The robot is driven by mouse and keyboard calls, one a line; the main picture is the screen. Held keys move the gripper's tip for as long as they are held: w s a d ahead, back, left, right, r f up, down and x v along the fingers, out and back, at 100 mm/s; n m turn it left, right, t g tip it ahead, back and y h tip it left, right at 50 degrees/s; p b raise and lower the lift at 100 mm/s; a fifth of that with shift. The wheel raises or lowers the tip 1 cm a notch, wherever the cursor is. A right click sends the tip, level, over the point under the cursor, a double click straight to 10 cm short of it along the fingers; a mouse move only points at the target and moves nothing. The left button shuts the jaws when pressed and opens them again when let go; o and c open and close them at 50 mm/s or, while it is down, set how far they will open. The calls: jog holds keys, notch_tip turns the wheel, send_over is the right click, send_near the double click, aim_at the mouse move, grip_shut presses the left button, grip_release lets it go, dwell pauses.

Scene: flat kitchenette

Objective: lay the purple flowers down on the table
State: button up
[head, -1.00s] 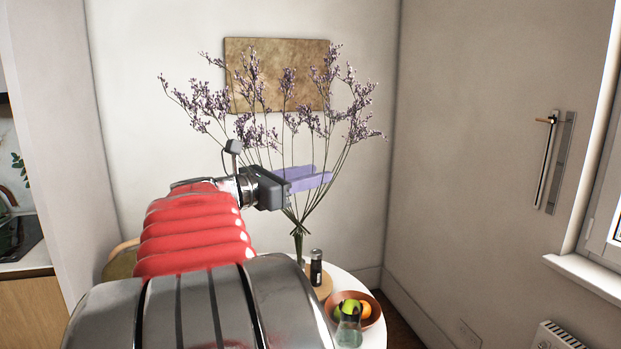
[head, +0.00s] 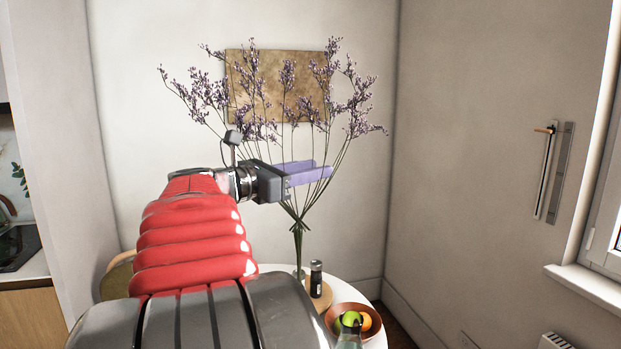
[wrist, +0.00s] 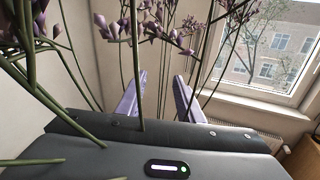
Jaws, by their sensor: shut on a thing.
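The purple flowers (head: 357,105) are a tall, spreading bunch with thin green stems that cross at a narrow neck. They stand upright above the round white table (head: 347,289). My gripper (head: 321,170) has its pale purple fingers around the stems, just above the neck, and is shut on them. In the wrist view, stems and blossoms (wrist: 165,28) rise close in front of my gripper (wrist: 158,78), and some stems pass between its fingers. The stem ends reach down near the table; I cannot tell whether they touch anything there.
On the table are a dark cylinder (head: 316,279) on a wooden board, a fruit bowl (head: 334,317) with green and orange fruit, and a glass vessel (head: 349,336) in front. A picture (head: 240,108) hangs on the wall behind. A window (wrist: 277,45) shows on the right.

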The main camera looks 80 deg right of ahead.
jog(key=shift+r, duration=11.65)
